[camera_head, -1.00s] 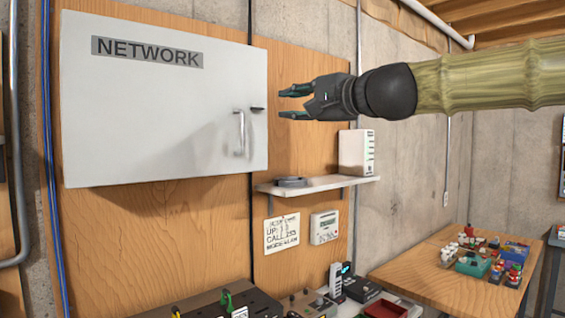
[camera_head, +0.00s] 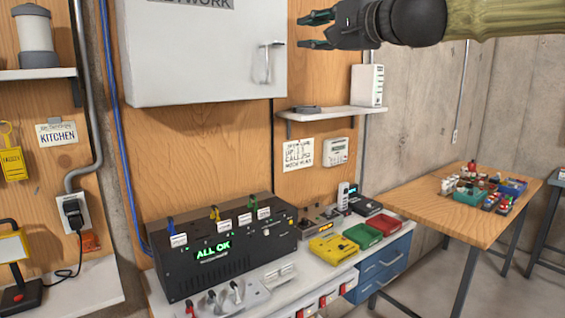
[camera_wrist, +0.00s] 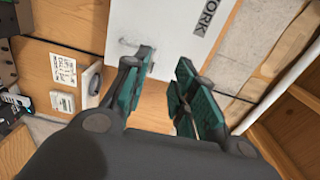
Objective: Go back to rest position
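My gripper (camera_head: 317,31) is at the top of the head view, raised and pointing left, just right of the grey NETWORK cabinet (camera_head: 190,60). Its two fingers are apart with nothing between them. The wrist view also shows the open fingers (camera_wrist: 163,90), with the cabinet (camera_wrist: 170,30) beyond them. The cabinet's door is shut, and its handle (camera_head: 266,62) is a short gap left of the fingertips.
A shelf (camera_head: 325,113) with a white router (camera_head: 367,85) is below my gripper. A workbench holds a black ALL OK panel (camera_head: 215,262) and coloured bins (camera_head: 362,235). A wooden table (camera_head: 425,208) with small items stands at right. Open air surrounds the arm.

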